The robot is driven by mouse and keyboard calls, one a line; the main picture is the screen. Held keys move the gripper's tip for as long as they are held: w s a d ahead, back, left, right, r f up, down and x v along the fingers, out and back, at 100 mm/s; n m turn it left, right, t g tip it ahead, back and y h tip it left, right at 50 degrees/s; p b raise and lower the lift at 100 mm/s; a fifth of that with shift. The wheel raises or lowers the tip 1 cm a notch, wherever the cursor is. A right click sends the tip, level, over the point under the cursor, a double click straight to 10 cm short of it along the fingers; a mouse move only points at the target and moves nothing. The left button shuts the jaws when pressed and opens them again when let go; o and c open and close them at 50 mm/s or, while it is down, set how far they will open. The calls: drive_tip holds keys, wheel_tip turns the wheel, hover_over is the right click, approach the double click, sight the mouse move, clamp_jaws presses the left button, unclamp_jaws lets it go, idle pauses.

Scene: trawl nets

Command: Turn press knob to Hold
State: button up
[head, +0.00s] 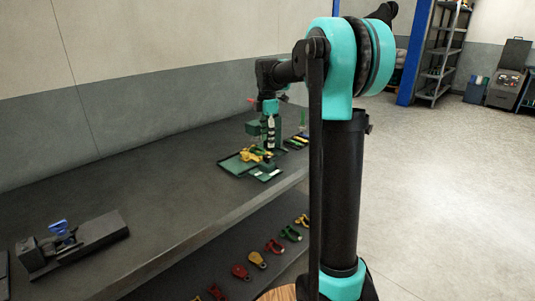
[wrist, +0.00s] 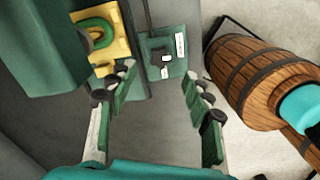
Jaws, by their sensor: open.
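The green press (head: 262,128) stands on the far part of the bench. Its green column also fills the upper left of the wrist view (wrist: 40,45). A yellow fixture (wrist: 115,35) holding a green curved piece (wrist: 97,33) sits beside the column. A green panel (wrist: 178,66) to its right carries a small dark knob (wrist: 158,57) and white labels too small to read. The knob's setting cannot be told. My gripper (wrist: 158,75) is open and empty, its fingers apart on either side of the panel in the picture. Whether it touches anything is unclear.
A wooden barrel (wrist: 245,75) stands at the right of the wrist view, beyond the right finger. The dark bench (head: 150,185) has a blue-topped device (head: 72,245) at its near left. Several coloured shackles and blocks (head: 257,260) lie on the shelf below. Open floor lies to the right.

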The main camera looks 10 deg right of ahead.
sight(267, 156)
wheel_tip(267, 156, down, 7)
drive_tip(key=shift+r, duration=0.15)
drive_tip(key=shift+c, duration=0.6)
drive_tip(key=c, duration=1)
drive_tip(key=shift+c, duration=0.2)
